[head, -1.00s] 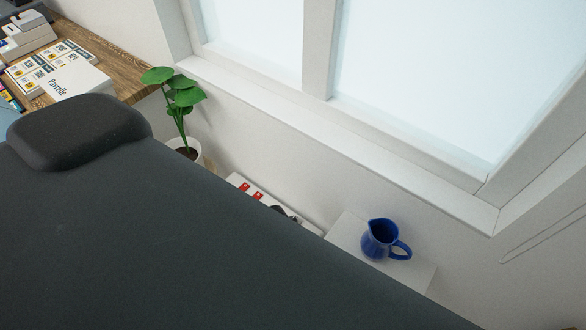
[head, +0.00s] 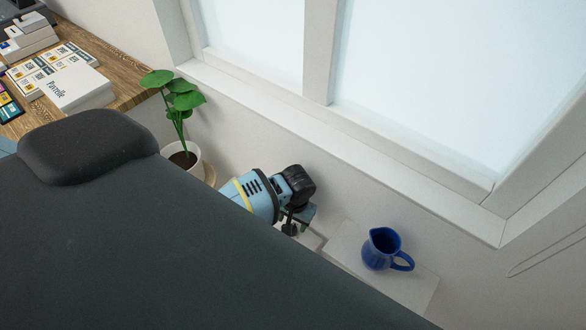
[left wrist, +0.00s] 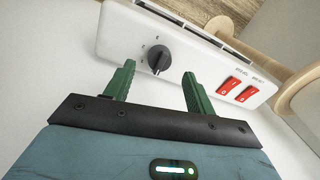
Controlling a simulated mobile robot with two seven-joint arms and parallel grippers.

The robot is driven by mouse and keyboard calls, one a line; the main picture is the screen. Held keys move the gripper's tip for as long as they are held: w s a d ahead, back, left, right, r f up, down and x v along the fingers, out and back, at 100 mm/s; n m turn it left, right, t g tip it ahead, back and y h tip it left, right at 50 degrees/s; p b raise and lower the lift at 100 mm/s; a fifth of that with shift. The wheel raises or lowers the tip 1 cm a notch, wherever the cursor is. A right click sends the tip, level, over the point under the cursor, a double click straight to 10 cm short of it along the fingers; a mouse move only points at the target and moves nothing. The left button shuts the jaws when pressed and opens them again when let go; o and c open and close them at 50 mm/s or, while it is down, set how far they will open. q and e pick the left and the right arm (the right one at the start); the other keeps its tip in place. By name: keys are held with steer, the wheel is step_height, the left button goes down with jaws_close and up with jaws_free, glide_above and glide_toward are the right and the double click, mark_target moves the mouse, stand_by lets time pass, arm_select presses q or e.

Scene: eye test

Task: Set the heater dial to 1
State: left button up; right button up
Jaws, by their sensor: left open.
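The heater (left wrist: 205,64) is a white panel with a round black dial (left wrist: 158,58) and two red switches in the left wrist view. The dial has small marks around it; which number it points to is too small to tell. My left gripper (left wrist: 159,72) is open, with its green fingers on either side of the dial's near edge and the dial between and slightly beyond the tips. No contact is visible. In the head view my left gripper (head: 291,222) is low by the wall and hides the dial and switches. My right gripper is not in view.
A blue jug (head: 382,249) stands on a white surface (head: 352,245) right of the gripper. A potted plant (head: 184,155) stands to the left by the wall. A wooden desk (head: 127,75) holds boxes. A window sill (head: 340,140) runs above. The lower left of the head view is blocked.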

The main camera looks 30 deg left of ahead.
arm_select(q)
steer(key=shift+a+f+b, duration=0.1)
steer(key=shift+f+b, duration=0.3)
steer(key=shift+f, duration=1.85)
steer(key=c, duration=1)
